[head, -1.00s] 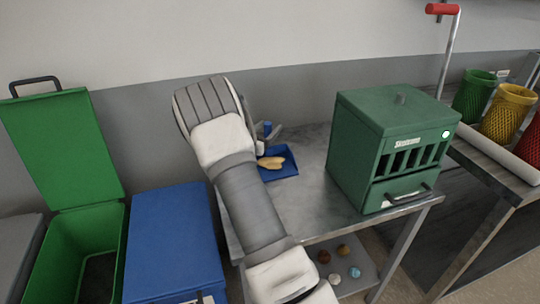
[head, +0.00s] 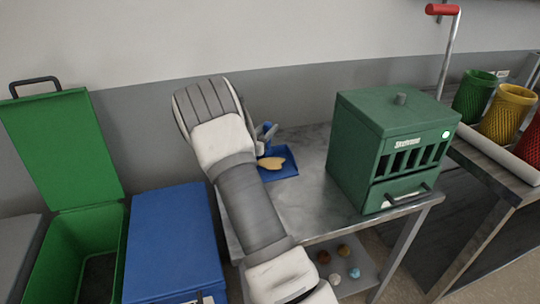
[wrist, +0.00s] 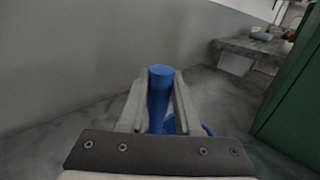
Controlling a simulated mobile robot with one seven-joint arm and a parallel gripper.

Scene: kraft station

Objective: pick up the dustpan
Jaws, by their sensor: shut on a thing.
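The blue dustpan (head: 287,173) lies on the grey metal table, partly hidden behind my arm in the head view. A tan, irregular piece (head: 271,163) rests on its pan. In the wrist view its upright blue handle (wrist: 159,88) stands between the two fingers of my gripper (wrist: 159,100), which is shut on it. In the head view my gripper (head: 266,137) shows only in part beside my arm, at the handle. I cannot tell whether the pan is touching the table.
A green slotted box (head: 385,150) stands on the table (head: 318,205) to the right of the dustpan. An open green bin (head: 75,235) and a blue bin (head: 172,240) stand at left. A wall is close behind. Several small balls lie on the lower shelf.

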